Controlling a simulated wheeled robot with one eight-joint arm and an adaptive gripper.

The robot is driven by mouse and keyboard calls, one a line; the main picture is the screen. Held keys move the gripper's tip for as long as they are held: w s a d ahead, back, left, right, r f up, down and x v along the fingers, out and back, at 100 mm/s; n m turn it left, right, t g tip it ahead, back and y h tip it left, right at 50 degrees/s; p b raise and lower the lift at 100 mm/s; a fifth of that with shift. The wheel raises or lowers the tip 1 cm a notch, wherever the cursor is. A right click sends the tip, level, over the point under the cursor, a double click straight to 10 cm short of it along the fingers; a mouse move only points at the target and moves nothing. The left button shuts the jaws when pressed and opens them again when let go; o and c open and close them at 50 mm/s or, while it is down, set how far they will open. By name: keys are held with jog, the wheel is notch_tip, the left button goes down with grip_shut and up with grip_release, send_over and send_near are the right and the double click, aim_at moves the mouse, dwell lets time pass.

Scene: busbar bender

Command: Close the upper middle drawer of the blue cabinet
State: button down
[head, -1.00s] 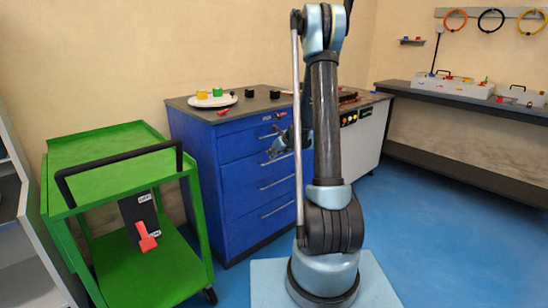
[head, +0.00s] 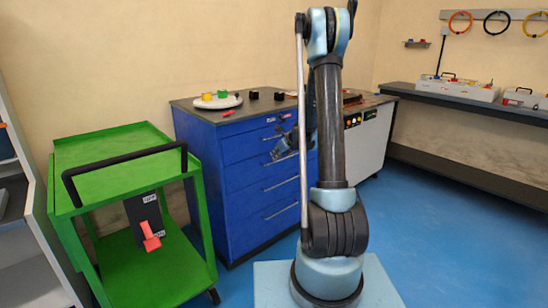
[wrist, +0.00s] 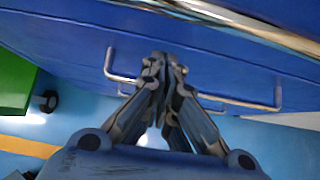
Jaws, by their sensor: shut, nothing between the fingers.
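The blue cabinet (head: 230,195) stands behind my arm, with several drawers stacked in its front and a bar handle on each visible one. The upper middle drawer (head: 243,174) is partly hidden by my arm; I cannot tell from the head view how far it stands out. My gripper (head: 279,153) is in front of the upper drawers. In the wrist view, my gripper (wrist: 163,62) has its fingertips together and empty, close to a blue drawer front (wrist: 215,72). A metal handle (wrist: 112,66) spans behind the fingers, its middle hidden by them. Contact cannot be told.
A green cart (head: 125,165) with a black handle stands left of the cabinet. A white plate (head: 217,101) with coloured pieces and small black blocks lie on the cabinet top. A long shelf bench (head: 460,100) runs along the right wall. Blue floor (head: 430,230) is clear at right.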

jog(key=s+d+f+v, duration=0.1)
jog(key=v, duration=1.1)
jog(key=s+a+r+n+g+h, duration=0.15)
jog(key=s+r+n, duration=0.25)
jog(key=s+n, duration=0.55)
jog(key=s+d+f+n+g+h, duration=0.1)
jog(key=s+f+n+h, duration=0.1)
jog(key=s+n, duration=0.7)
jog(key=s+d+f+n+g+h, duration=0.1)
jog(key=s+n, duration=0.9)
jog(key=s, duration=1.6)
notch_tip(320, 180, down, 2)
jog(key=shift+d+f+g+h, duration=0.1)
jog(key=shift+d+g+h, duration=0.25)
jog(key=shift+d+g, duration=0.45)
jog(key=shift+n, duration=0.25)
